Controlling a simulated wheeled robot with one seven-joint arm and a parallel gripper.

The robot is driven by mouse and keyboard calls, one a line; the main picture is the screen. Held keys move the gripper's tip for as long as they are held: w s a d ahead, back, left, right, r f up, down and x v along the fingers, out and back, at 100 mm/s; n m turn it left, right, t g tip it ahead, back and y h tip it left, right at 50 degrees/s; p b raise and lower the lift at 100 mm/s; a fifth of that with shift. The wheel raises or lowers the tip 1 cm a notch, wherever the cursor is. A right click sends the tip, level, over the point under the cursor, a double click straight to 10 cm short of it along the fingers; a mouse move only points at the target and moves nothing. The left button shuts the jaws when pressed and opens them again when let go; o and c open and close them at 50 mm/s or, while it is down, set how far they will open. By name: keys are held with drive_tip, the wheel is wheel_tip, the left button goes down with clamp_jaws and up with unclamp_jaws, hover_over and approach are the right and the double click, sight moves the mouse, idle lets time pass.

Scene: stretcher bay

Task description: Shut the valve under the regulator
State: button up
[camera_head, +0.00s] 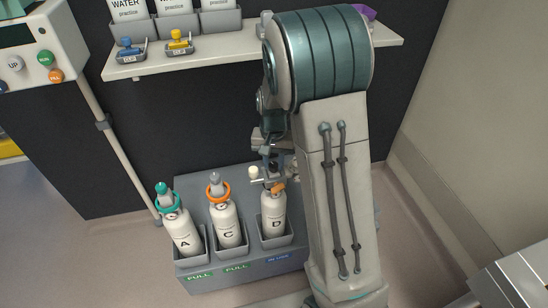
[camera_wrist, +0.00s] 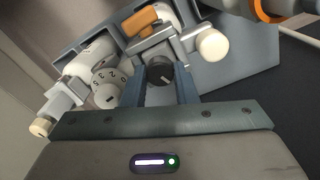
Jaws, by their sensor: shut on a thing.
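Cylinder D (camera_head: 273,222) stands in the right cup of a grey rack, with the regulator (camera_head: 262,174) at its top, partly hidden by my arm. In the wrist view the regulator shows a grey block with a cream knob (camera_wrist: 213,45), an orange tab (camera_wrist: 141,20) and a numbered white dial (camera_wrist: 108,88). A dark round valve knob (camera_wrist: 160,71) with a pale mark sits between my fingers. My gripper (camera_wrist: 161,82) is shut on this knob; in the head view my gripper (camera_head: 271,160) is at the cylinder's top, mostly hidden. The knob's turn direction cannot be told.
Cylinders A (camera_head: 184,235) and C (camera_head: 228,224) stand to the left in the same rack (camera_head: 190,195). A shelf (camera_head: 230,48) with bins and clips runs behind. A pole (camera_head: 120,150) stands left. A grey box (camera_head: 515,280) is at the lower right.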

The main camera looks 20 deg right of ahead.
sight(273, 165)
drive_tip(key=shift+m+p, duration=0.85)
drive_tip(key=shift+m, duration=1.35)
drive_tip(key=o, duration=1)
wheel_tip(273, 165, up, 14)
drive_tip(key=p, duration=0.1)
drive_tip(key=shift+p, duration=0.35)
drive_tip(key=shift+f, duration=0.1)
